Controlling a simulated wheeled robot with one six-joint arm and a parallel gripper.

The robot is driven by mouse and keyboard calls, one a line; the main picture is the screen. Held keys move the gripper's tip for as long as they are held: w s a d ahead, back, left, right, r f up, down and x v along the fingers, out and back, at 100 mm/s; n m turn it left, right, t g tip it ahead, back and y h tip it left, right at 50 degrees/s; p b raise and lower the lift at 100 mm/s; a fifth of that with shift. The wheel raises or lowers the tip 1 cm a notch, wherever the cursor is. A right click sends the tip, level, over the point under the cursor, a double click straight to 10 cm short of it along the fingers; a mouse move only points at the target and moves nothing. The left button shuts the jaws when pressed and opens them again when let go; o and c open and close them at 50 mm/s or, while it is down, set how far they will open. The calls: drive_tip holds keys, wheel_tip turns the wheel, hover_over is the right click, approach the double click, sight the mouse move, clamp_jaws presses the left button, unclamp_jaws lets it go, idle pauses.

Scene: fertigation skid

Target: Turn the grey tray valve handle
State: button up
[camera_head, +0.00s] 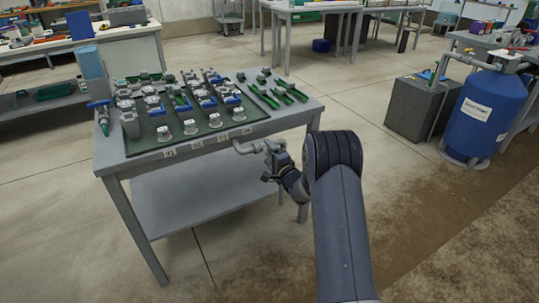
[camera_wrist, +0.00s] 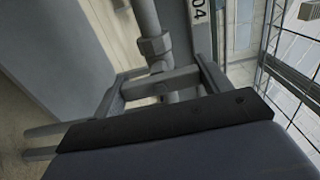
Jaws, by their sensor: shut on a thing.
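The grey tray valve sits on a grey pipe (camera_head: 245,147) that comes out below the front edge of the tray table. My gripper (camera_head: 272,162) is at the outer end of this pipe, in front of the table. In the wrist view the pipe and its hex fitting (camera_wrist: 155,45) run down to a grey piece between the fingers of my gripper (camera_wrist: 160,86). My gripper is shut on that piece, which appears to be the valve handle. The fingers hide part of it, and its turn angle is hard to tell.
The table's green tray (camera_head: 200,138) holds several grey fittings and blue and green valves. A label reading 04 (camera_wrist: 197,10) is beside the pipe. A blue tank (camera_head: 484,115) and a dark grey box (camera_head: 421,108) stand at the right. The floor between is clear.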

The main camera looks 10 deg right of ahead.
drive_tip(key=o, duration=1)
drive_tip(key=shift+s+d, duration=0.1)
drive_tip(key=p+v, duration=0.1)
drive_tip(key=v, duration=0.9)
drive_tip(key=shift+s, duration=0.3)
drive_tip(key=b+x, duration=0.1)
drive_tip(key=x, duration=1)
drive_tip(key=shift+s+d, duration=0.1)
